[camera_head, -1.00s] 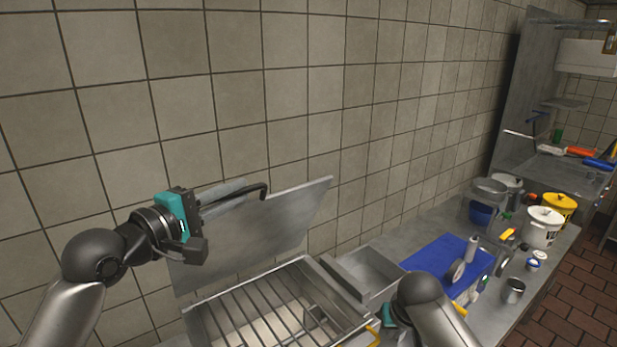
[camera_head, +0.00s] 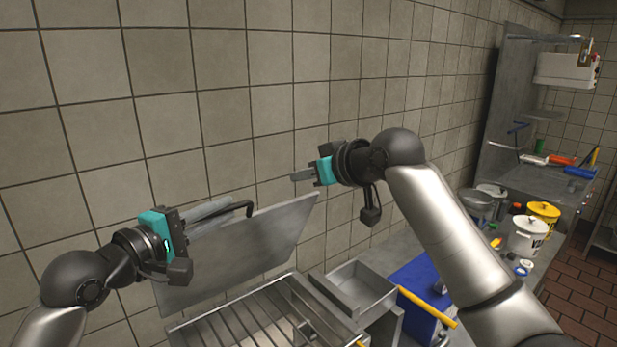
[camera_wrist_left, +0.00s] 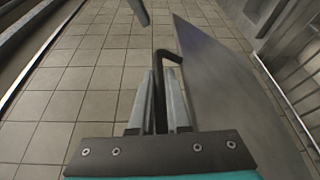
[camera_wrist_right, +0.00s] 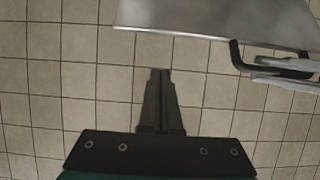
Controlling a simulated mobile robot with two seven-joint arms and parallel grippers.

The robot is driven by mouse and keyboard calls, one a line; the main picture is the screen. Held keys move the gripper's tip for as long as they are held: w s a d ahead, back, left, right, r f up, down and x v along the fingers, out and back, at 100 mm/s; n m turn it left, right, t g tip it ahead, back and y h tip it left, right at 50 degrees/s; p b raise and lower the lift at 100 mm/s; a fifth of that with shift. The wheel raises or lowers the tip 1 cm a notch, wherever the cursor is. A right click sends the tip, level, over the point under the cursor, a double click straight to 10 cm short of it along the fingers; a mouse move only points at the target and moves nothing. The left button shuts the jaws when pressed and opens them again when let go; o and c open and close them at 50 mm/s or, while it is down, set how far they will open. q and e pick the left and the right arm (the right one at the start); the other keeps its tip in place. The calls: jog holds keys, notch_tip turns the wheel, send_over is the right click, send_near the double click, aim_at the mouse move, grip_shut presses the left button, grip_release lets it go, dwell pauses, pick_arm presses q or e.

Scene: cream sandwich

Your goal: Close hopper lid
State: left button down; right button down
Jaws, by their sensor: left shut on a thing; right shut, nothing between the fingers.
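The hopper lid (camera_head: 255,245) is a flat grey metal panel, standing raised and tilted at the back of the hopper (camera_head: 180,335). A bar grate (camera_head: 250,325) covers the hopper opening. The lid's dark bent handle (camera_head: 240,206) is at its upper edge. My left gripper (camera_head: 222,212) is shut on the handle; the left wrist view shows the handle (camera_wrist_left: 161,85) between the fingers. My right gripper (camera_head: 298,176) is shut and empty, apart from the lid, up and right of its top edge. The lid (camera_wrist_right: 215,15) also shows in the right wrist view, with the handle (camera_wrist_right: 240,58).
A small open metal tray (camera_head: 350,292) sits right of the grate. White and yellow buckets (camera_head: 528,236) stand at the far right. The tiled wall is close behind the lid.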

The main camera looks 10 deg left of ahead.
aim_at(295, 202)
jog(key=x, duration=0.6)
jog(key=shift+w+a+f, duration=0.2)
jog(key=shift+w+a, duration=0.05)
jog(key=shift+f, duration=0.2)
jog(key=shift+s+d+f, duration=0.4)
jog(key=shift+s+d, duration=0.1)
jog(key=shift+d, duration=0.15)
jog(key=shift+s+d+f, duration=0.4)
jog(key=shift+s+d, duration=0.1)
jog(key=shift+d, duration=0.15)
jog(key=shift+d, duration=0.1)
